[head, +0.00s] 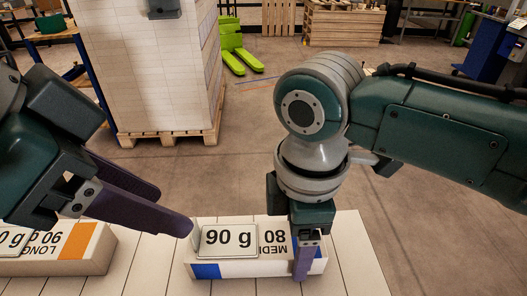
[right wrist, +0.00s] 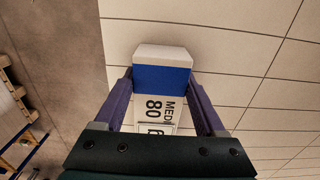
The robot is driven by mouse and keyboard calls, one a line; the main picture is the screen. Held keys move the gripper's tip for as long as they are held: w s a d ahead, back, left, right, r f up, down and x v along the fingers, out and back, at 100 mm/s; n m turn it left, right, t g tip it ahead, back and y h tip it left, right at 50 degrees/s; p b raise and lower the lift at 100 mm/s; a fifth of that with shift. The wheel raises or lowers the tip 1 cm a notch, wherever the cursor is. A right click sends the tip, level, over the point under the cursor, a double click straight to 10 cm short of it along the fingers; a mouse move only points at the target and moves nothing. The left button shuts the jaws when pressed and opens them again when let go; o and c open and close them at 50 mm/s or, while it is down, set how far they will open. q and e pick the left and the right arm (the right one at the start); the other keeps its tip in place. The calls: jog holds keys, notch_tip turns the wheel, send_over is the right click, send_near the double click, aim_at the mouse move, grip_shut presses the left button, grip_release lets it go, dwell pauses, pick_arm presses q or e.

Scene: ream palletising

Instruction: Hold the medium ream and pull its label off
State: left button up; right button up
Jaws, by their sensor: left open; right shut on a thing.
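The medium ream (head: 212,271) is a white block with a blue end, lying on the pale slatted surface at the bottom of the head view. A white label (head: 230,241) reading "90 g" lies on its top, beside the printed "80 MEDI". My right gripper (head: 305,262) points down and is shut across the ream near its right end. In the right wrist view its fingers (right wrist: 160,88) flank the ream, with the blue end (right wrist: 161,79) and part of the label (right wrist: 154,129) showing. My left gripper (head: 174,212) is open, its fingertips close to the label's left edge; contact is unclear.
A long ream (head: 90,262) with an orange band and its own label lies at left, partly under my left arm. Behind stands a tall white stack (head: 150,90) on a wooden pallet (head: 170,138). A green pallet truck (head: 235,55) is further back. Slatted surface right of the medium ream is clear.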

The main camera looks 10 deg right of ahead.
grip_shut()
jog(key=shift+o, duration=1.7)
grip_release()
jog(key=c, duration=0.9)
pick_arm(q)
jog(key=shift+c, duration=0.3)
pick_arm(e)
jog(key=shift+c, duration=0.3)
pick_arm(q)
jog(key=shift+w, duration=0.2)
jog(key=shift+c, duration=0.5)
jog(key=w+d+r+n+g+y, duration=0.25)
jog(key=w+n+y, duration=0.2)
jog(key=n, duration=0.45)
jog(key=shift+g, duration=0.45)
jog(key=f, duration=0.7)
jog(key=s+f, duration=0.1)
jog(key=f, duration=0.3)
jog(key=shift+a+f, duration=0.25)
jog(key=shift+a, duration=0.1)
